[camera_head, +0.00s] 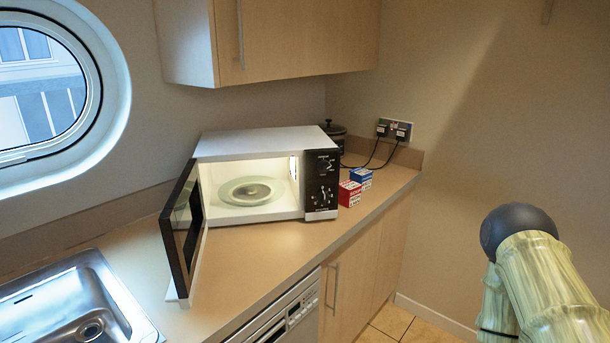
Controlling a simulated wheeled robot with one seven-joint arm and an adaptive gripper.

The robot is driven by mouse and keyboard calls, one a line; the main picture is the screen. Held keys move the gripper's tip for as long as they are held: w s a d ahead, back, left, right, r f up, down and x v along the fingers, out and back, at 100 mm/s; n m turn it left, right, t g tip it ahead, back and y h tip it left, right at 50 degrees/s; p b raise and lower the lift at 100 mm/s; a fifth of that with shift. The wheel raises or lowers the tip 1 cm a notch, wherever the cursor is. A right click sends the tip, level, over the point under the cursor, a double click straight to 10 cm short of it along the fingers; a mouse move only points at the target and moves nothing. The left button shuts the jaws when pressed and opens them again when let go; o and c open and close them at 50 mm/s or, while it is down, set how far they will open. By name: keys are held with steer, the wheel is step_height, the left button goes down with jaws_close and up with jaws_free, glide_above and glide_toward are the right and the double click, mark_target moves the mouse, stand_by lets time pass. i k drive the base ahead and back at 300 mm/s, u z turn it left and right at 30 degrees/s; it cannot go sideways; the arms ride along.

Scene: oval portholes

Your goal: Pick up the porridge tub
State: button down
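I cannot make out anything that is clearly a porridge tub. On the counter right of the microwave sit two small boxes, a red and white box (349,193) and a blue and white box (361,175) just behind it. A dark rounded pot or appliance (335,132) stands behind the microwave, partly hidden by it. Part of my arm, pale green with a dark round joint, shows at the lower right, well apart from the counter. My gripper is not in view.
A white microwave (255,143) stands on the counter (262,254), lit inside, with its door (185,232) swung open over the counter. A steel sink (75,302) is at lower left. Wall cupboards (295,40) hang above. The counter front before the microwave is clear.

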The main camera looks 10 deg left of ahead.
mark_target(361, 175)
steer(key=u, duration=0.05)
steer(key=k, duration=0.45)
steer(key=z, duration=1.2)
steer(key=i, duration=2.3)
steer(key=u, duration=1.9)
